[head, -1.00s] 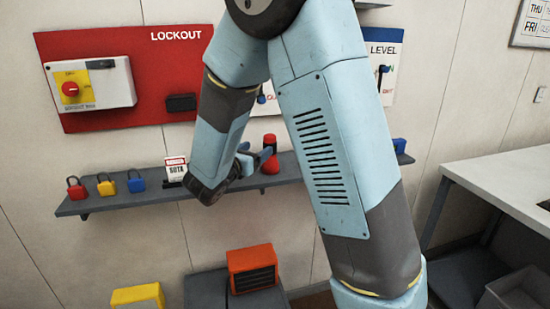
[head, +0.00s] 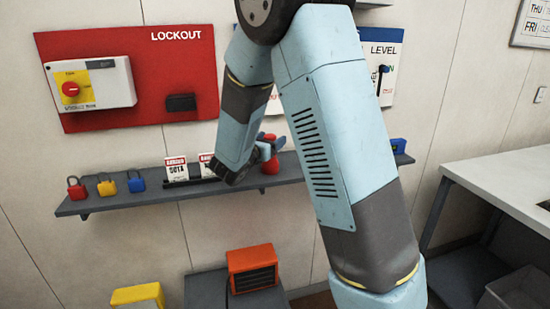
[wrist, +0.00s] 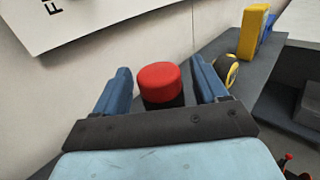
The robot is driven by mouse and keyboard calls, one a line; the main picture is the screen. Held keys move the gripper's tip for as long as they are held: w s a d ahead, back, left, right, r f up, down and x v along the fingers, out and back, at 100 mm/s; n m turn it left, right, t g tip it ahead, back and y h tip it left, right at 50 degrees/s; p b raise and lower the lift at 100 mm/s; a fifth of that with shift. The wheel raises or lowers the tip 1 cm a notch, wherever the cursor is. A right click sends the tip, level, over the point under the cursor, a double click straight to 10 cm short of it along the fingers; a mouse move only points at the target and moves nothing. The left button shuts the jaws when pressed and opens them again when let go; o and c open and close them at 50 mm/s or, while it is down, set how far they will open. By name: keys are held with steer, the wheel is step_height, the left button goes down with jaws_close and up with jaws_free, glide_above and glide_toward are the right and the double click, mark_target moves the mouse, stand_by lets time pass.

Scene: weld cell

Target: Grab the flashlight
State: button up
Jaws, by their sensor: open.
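The flashlight (wrist: 160,80) appears to be the upright red thing with a dark body on the shelf. In the wrist view its round red end shows between my two blue fingers, with gaps on both sides. In the head view the flashlight (head: 270,167) is partly hidden behind my gripper (head: 265,149). My gripper (wrist: 162,88) is open, with one finger on each side of the flashlight. I see no finger touching it, and its lower part is hidden by my gripper.
The grey shelf (head: 125,198) holds red, yellow and blue padlocks (head: 106,187) and danger tags (head: 177,169) at left. In the wrist view a yellow block (wrist: 252,32) and a round yellow-and-black thing (wrist: 228,70) stand to the right. A white-topped bench (head: 500,180) is at right.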

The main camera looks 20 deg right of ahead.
jaws_close()
stand_by(0.6)
